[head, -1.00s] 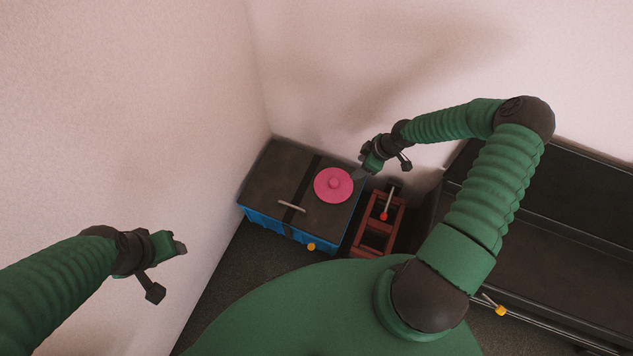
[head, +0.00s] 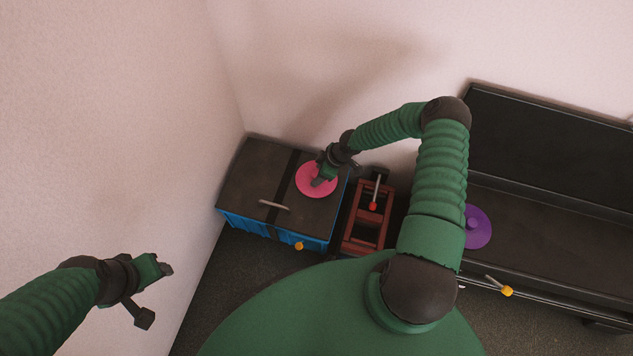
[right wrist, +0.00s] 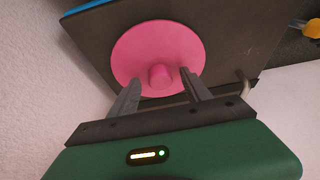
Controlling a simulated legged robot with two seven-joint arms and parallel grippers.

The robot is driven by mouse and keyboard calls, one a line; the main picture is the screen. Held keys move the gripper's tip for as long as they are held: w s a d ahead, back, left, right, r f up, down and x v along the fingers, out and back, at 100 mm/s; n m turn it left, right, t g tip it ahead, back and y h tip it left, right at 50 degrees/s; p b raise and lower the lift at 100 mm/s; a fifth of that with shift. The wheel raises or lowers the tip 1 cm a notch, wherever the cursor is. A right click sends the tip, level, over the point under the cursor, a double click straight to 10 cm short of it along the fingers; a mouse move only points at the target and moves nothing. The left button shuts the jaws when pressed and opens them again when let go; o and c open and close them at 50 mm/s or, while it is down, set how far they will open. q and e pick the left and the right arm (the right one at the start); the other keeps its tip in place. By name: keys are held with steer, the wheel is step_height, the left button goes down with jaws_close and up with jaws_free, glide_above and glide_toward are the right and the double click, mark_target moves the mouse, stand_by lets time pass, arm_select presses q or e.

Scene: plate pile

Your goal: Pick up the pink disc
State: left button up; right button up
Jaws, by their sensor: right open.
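The pink disc (head: 305,183) lies flat on the dark top of the blue cabinet (head: 262,227) in the corner. In the right wrist view the pink disc (right wrist: 135,45) shows a round knob (right wrist: 161,75) standing up from its middle. My right gripper (head: 318,182) is over the disc, and in the wrist view its two fingers (right wrist: 160,87) are apart, one on each side of the knob. I cannot tell whether they touch it. My left gripper (head: 160,285) is in the air at the lower left, away from the cabinet, and its jaw opening is unclear.
A grey handle (head: 274,205) lies on the cabinet top. A reddish-brown rack (head: 362,228) stands right of the cabinet. Further right is a long black bench (head: 545,220) with a purple disc (head: 478,226) on it, partly behind my right arm. Walls close in behind and left.

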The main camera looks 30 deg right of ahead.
steer(key=shift+w+f, duration=0.1)
steer(key=shift+f, duration=0.05)
jaws_close()
stand_by(0.4)
